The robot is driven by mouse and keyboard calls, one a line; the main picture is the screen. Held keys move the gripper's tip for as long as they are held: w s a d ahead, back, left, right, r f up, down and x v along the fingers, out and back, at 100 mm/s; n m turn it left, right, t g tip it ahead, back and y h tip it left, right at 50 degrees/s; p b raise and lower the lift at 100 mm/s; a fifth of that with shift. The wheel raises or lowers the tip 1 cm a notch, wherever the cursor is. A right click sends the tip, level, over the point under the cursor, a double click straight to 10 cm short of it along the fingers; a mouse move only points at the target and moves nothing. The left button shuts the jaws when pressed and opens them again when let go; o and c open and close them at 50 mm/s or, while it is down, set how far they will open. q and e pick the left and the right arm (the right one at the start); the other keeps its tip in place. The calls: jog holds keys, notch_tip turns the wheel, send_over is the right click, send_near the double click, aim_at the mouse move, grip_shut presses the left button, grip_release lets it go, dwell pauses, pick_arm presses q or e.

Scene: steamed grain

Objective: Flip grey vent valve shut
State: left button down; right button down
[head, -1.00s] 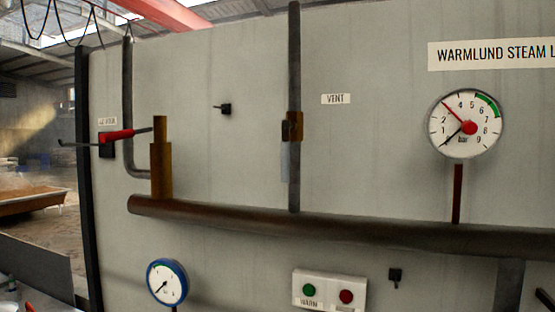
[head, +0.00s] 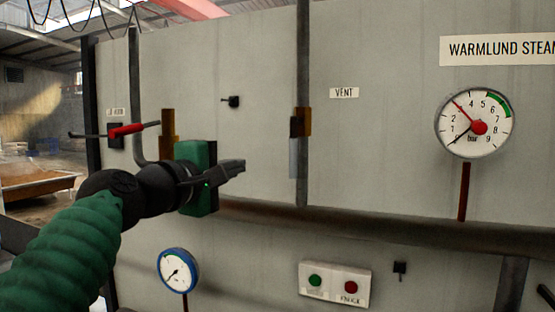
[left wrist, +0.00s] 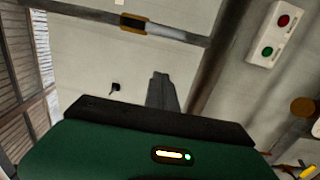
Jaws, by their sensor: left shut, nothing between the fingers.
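The grey vent valve handle (head: 294,160) hangs straight down along the vertical vent pipe, below a brass valve body (head: 301,122), left of the VENT label (head: 344,92). In the left wrist view the brass body (left wrist: 133,23) and the grey handle (left wrist: 170,32) lie along the pipe near the top. My left gripper (head: 240,167) is shut and empty, pointing right. In the head view it is to the left of the handle with a gap between them. Its fingers (left wrist: 160,92) also show in the left wrist view. My right gripper is not in view.
A thick horizontal pipe (head: 380,228) runs below the valve. A red-handled lever (head: 126,130) is at left. A large gauge (head: 475,124), a blue-rimmed gauge (head: 177,270) and a button box (head: 335,284) are on the panel. The panel around the VENT label is clear.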

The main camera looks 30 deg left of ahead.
aim_at(294, 147)
pick_arm(q)
jog(key=shift+w, duration=0.2)
jog(key=w+d+p, duration=0.2)
jog(key=w+p, duration=0.3)
jog(key=w, duration=0.6)
jog(key=shift+d+p, duration=0.3)
jog(key=shift+w+f, duration=0.1)
jog(key=shift+w, duration=0.05)
